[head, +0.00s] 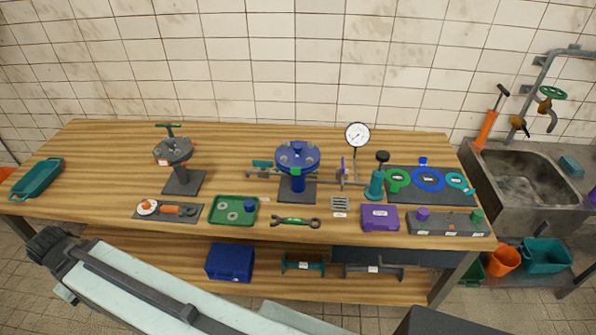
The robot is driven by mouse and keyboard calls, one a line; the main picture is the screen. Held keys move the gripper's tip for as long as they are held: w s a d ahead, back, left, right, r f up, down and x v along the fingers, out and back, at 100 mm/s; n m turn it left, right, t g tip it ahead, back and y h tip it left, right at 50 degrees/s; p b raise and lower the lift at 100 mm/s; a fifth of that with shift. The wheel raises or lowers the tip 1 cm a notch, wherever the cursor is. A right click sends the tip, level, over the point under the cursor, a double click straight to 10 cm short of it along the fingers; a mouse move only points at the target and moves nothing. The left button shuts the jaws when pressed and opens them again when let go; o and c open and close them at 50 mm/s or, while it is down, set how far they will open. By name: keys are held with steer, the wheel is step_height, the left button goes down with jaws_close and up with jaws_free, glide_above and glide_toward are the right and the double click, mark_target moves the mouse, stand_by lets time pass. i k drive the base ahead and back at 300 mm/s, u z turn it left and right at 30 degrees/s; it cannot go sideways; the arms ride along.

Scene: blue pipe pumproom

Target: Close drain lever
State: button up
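No label that I can read names the drain lever, so I cannot tell for certain which part it is. A green bar handle (169,130) stands on top of a grey flanged stand (173,152) at the left of the bench. An orange-handled piece (172,209) lies on a dark plate in front of it. A thin purple upright part (344,167) stands on the pipework right of the blue flanged stand (298,160). My arm crosses the bottom left, and its dark end (48,242) is below the bench's front edge, apart from these parts. Its fingers cannot be made out.
The wooden bench (100,170) also holds a green tray (215,216), a spanner (296,221), a gauge (357,135), a purple box (380,217) and a dark mat with coloured rings. A blue box (230,262) sits on the lower shelf. A sink (530,172) stands right.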

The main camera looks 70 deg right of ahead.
mark_target(263, 164)
steer(key=u, duration=0.1)
steer(key=k, duration=0.25)
steer(key=u, duration=1.4)
steer(key=i, duration=2.1)
steer(key=z, duration=4.4)
steer(key=i, duration=1)
steer(key=z, duration=0.05)
